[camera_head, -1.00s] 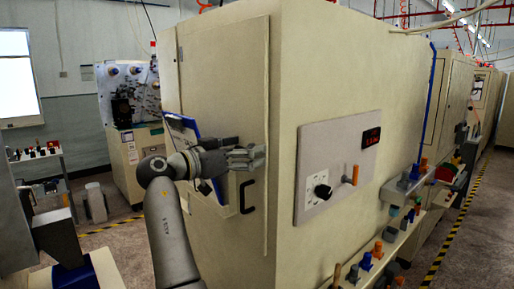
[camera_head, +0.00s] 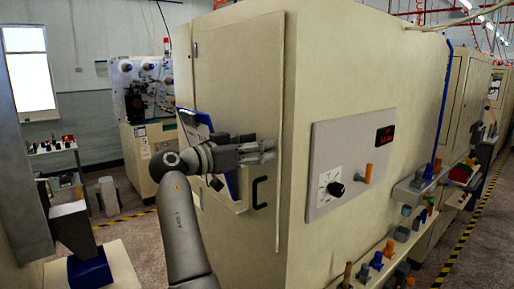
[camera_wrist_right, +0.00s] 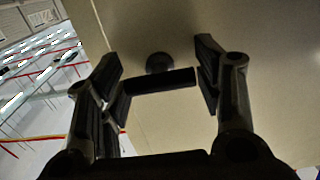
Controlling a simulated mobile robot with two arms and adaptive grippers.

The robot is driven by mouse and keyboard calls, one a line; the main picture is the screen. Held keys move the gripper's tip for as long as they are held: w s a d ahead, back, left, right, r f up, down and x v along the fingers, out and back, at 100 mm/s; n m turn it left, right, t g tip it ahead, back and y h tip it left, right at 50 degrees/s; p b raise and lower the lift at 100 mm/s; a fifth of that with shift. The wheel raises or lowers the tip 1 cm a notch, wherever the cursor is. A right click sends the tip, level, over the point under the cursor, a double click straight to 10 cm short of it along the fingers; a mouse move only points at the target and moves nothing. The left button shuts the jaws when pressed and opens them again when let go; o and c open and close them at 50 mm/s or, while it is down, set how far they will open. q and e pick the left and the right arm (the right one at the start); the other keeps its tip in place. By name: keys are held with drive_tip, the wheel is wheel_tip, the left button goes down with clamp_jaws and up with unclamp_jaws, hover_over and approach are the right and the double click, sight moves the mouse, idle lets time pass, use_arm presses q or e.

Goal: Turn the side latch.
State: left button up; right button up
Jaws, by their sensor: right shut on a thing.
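The side latch (camera_wrist_right: 163,82) is a short black bar on a round black mount (camera_wrist_right: 159,62) on the cream cabinet in the right wrist view. My right gripper (camera_wrist_right: 160,78) has its two fingers at the bar's two ends, shut on it. In the head view my right gripper (camera_head: 264,150) is at the side door of the cabinet (camera_head: 240,80), above a black pull handle (camera_head: 259,192). The latch cannot be made out there, behind the fingers. My left gripper is not in view.
A panel with a black dial (camera_head: 335,189), an orange switch (camera_head: 366,174) and a red display (camera_head: 384,136) is on the cabinet's adjoining face. A blue-edged clipboard (camera_head: 194,123) hangs behind my right arm. A ledge with coloured parts (camera_head: 377,260) runs along the lower right.

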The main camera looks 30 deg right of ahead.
drive_tip(key=shift+n, duration=0.9)
drive_tip(key=n, duration=0.2)
drive_tip(key=shift+n, duration=0.3)
drive_tip(key=n, duration=0.4)
drive_tip(key=n+p, duration=0.1)
drive_tip(key=n, duration=0.3)
drive_tip(key=shift+r, duration=0.1)
drive_tip(key=n+p, duration=0.2)
drive_tip(key=n, duration=0.3)
drive_tip(key=shift+p, duration=0.4)
drive_tip(key=shift+n, duration=0.3)
drive_tip(key=o, duration=1.1)
